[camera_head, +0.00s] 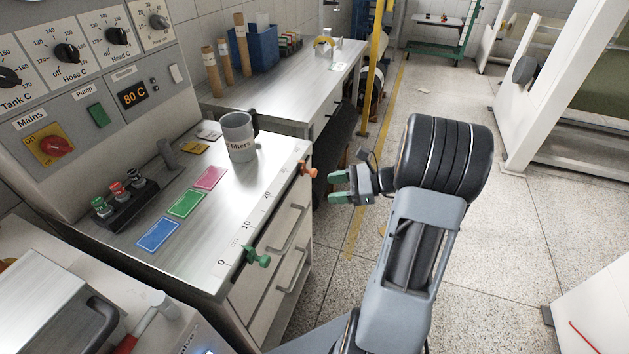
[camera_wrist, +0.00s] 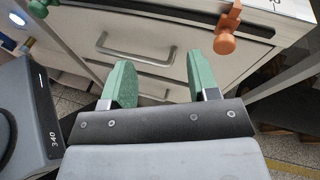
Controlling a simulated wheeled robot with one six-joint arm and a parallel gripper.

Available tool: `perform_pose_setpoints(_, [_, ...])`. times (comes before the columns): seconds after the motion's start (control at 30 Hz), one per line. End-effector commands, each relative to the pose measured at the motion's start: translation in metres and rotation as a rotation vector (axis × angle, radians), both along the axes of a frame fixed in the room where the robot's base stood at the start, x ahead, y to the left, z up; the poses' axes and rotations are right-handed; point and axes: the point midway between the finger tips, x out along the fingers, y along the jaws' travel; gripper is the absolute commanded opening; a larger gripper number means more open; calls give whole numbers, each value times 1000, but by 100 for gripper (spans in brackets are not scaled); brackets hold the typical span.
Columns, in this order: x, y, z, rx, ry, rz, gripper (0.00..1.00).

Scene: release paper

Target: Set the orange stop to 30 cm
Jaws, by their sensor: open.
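The orange stop (camera_head: 308,169) sits on the front edge of the metal bench, toward the far end of the printed cm scale (camera_head: 246,224). I cannot read its exact mark. In the wrist view the orange stop (camera_wrist: 226,32) is at the upper right, beyond and to the right of my fingers. My gripper (camera_head: 338,187) has green fingertips and is open and empty. It is in front of the bench edge, to the right of the orange stop and apart from it. In the wrist view my gripper (camera_wrist: 160,78) faces the drawer fronts.
A green stop (camera_head: 257,257) sits near the scale's 0 end. Drawers with handles (camera_head: 292,229) lie below the edge. A grey mug (camera_head: 238,137) and blue, green and pink cards (camera_head: 186,203) stand or lie on the bench top. Open floor lies to the right.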

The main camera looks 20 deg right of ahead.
Motion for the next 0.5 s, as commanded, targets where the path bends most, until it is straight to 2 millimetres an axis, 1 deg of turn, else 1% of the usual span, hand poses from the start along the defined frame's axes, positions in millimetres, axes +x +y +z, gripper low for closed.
perform_pose_setpoints(0.03, [3,-20,-13,75,6,-73,55])
perform_pose_setpoints(0.1, [7,-40,-19,161,4,-152,55])
perform_pose_setpoints(0.2, [8,-63,-25,247,-4,-231,55])
perform_pose_setpoints(0.23, [9,-68,-26,266,-6,-249,55])
perform_pose_setpoints(0.3, [10,-75,-29,297,-11,-278,55])
perform_pose_setpoints(0.37, [13,-76,-29,312,-14,-290,55])
perform_pose_setpoints(0.43, [18,-73,-29,320,-16,-297,55])
perform_pose_setpoints(0.5, [26,-66,-29,322,-16,-298,55])
